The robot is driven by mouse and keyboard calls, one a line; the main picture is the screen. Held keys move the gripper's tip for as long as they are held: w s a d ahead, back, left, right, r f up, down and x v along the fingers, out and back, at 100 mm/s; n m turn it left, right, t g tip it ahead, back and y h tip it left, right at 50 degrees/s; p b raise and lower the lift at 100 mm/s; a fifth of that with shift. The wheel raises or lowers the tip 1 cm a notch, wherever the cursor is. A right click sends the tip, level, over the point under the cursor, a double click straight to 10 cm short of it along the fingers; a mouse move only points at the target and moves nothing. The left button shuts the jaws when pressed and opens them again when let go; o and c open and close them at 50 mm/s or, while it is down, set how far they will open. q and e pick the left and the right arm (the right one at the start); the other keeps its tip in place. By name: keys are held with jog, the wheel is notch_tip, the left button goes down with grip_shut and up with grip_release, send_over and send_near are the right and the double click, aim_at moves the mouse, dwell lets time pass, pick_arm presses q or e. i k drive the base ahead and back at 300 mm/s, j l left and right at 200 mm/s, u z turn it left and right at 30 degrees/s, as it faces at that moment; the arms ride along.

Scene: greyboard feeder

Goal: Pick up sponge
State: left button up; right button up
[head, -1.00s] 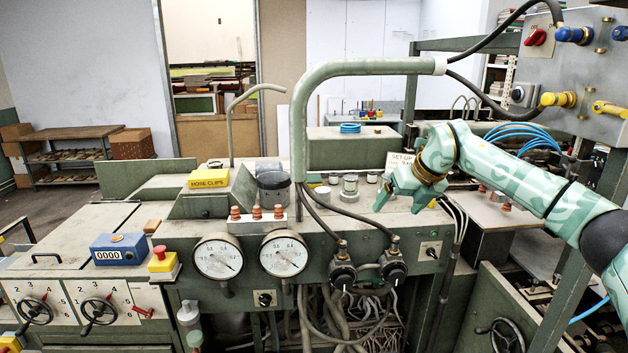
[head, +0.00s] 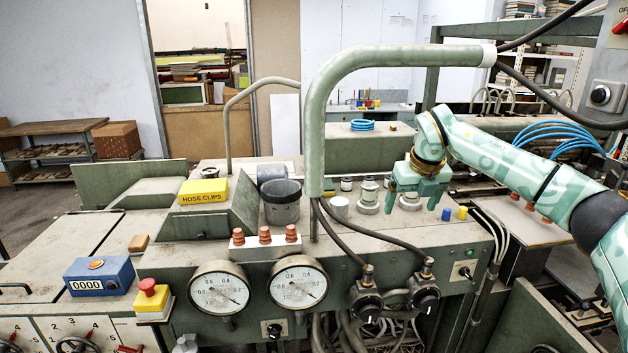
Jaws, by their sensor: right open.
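A small tan-brown block (head: 138,243), which looks like the sponge, lies on the machine's top at the left, behind the blue counter box. My right gripper (head: 416,199) is open and points down over the right part of the machine top, far to the right of the block. No object shows held in it. A small metal fitting stands behind or between its fingers; I cannot tell whether they touch. My left gripper is not in view.
Between block and gripper stand a green angled plate (head: 243,207), a dark pot (head: 282,203), orange-brown insulators (head: 265,235) and a thick green pipe arch (head: 315,140) with hanging black hoses. A yellow hose-clips box (head: 203,191) is behind. A red-topped button box (head: 152,299) is in front.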

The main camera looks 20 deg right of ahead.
aim_at(328, 190)
jog(key=i, duration=1.35)
